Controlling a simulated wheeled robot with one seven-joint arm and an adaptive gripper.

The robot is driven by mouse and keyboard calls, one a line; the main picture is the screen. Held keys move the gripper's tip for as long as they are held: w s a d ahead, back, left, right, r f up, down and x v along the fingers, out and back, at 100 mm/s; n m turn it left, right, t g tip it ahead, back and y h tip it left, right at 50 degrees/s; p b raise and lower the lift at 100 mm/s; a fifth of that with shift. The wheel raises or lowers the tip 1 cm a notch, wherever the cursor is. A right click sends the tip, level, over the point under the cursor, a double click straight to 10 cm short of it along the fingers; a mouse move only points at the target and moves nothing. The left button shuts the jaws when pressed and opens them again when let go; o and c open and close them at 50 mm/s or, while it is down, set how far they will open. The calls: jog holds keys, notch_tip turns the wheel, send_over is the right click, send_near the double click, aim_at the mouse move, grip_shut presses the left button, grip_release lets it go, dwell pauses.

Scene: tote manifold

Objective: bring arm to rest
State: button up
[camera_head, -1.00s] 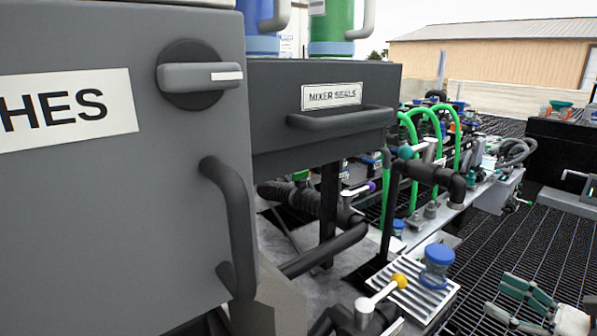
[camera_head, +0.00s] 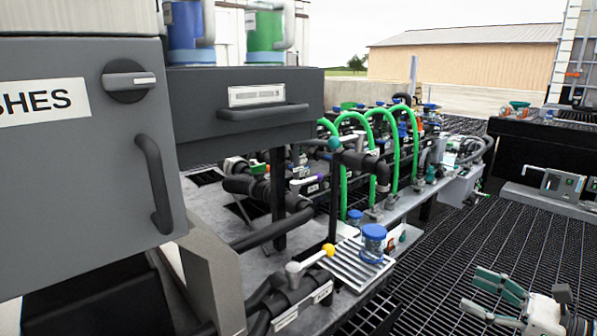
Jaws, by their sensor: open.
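My gripper (camera_head: 472,290) shows at the lower right, with pale green pads on its two fingers. The fingers point left and stand apart with nothing between them. Dark floor grating shows behind and between them. The gripper is clear of the bench and touches nothing that I can see. Most of my arm is outside the picture.
A grey cabinet (camera_head: 70,170) with a dark handle fills the left. A grey drawer (camera_head: 215,135) stands beside it. The bench holds green hoses (camera_head: 415,150), a yellow-tipped valve lever (camera_head: 310,258) and a blue-capped jar (camera_head: 373,243). Open grating (camera_head: 480,240) lies right of the bench.

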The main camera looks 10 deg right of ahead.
jog(key=s+a+r+n+g, duration=0.3)
jog(key=a+n+g, duration=0.2)
jog(key=a, duration=0.3)
jog(key=s+a+r+n+g, duration=0.3)
jog(key=a+n+g, duration=0.15)
jog(key=a, duration=0.25)
jog(key=s+a+r+n+g, duration=0.2)
jog(key=a+r+n+g, duration=0.2)
jog(key=a+n, duration=0.3)
jog(key=s+a+n+h, duration=0.2)
jog(key=s+n+h, duration=0.95)
jog(key=s, duration=0.55)
notch_tip(320, 180, up, 32)
jog(key=d+t+p, duration=0.1)
jog(key=t+p, duration=0.2)
jog(key=p, duration=2.7)
jog(key=shift+s+d+r+y, duration=0.15)
jog(key=shift+r+y, duration=0.1)
jog(key=shift+y, duration=0.1)
